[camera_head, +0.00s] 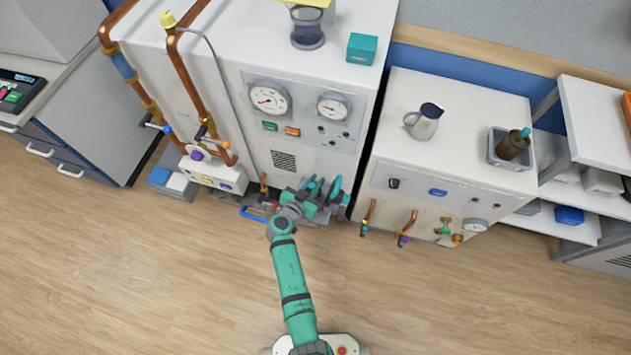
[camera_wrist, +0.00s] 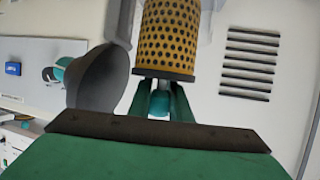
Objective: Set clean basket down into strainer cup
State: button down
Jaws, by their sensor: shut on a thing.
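The basket (camera_wrist: 168,38) is a yellow-orange cylinder with dark round holes and a plain band at its near end, at the top middle of the wrist view. My gripper (camera_wrist: 160,97) is shut on a small teal piece at the basket's near end. A dark grey, round, cup-like part (camera_wrist: 98,80) is just left of the basket in the wrist view; it may be the strainer cup. I cannot tell whether the basket touches it. In the head view my gripper (camera_head: 318,196) is among teal and grey parts low on the cabinet front, and the basket cannot be made out.
The white cabinet (camera_head: 315,95) with gauges stands behind my gripper, with a slotted vent (camera_wrist: 250,62) on its front. Copper pipes (camera_head: 185,90) run down its left side. A second cabinet (camera_head: 455,120) bears a jug (camera_head: 424,124) and a grey tray (camera_head: 496,150). The wooden floor in front is clear.

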jog(key=shift+f, duration=2.25)
dwell(0.3)
jog(key=shift+s+f, duration=0.35)
jog(key=shift+f, duration=0.05)
dwell(0.3)
jog(key=shift+s+a+f, duration=0.15)
jog(key=shift+a+f, duration=0.05)
jog(key=shift+f, duration=0.25)
dwell(0.3)
jog(key=c, duration=1.5)
grip_release()
jog(key=shift+c, duration=0.2)
jog(key=shift+d, duration=0.25)
jog(key=shift+s, duration=0.15)
jog(key=w+r+v, duration=0.1)
jog(key=r+v, duration=0.1)
jog(key=v, duration=0.8)
jog(key=shift+a, duration=0.45)
